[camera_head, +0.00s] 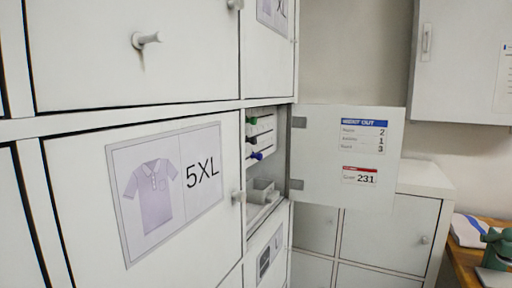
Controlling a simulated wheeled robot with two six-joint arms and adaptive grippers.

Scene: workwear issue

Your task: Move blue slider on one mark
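The marks along the tracks are too small to read. Neither of my grippers is in view.
The compartment's door (345,165) stands open to the right, bearing a card with a blue header (364,136) and a "231" label (360,176). Closed locker doors with knobs, one marked 5XL (170,195), fill the left. A wooden table (468,262) is at lower right.

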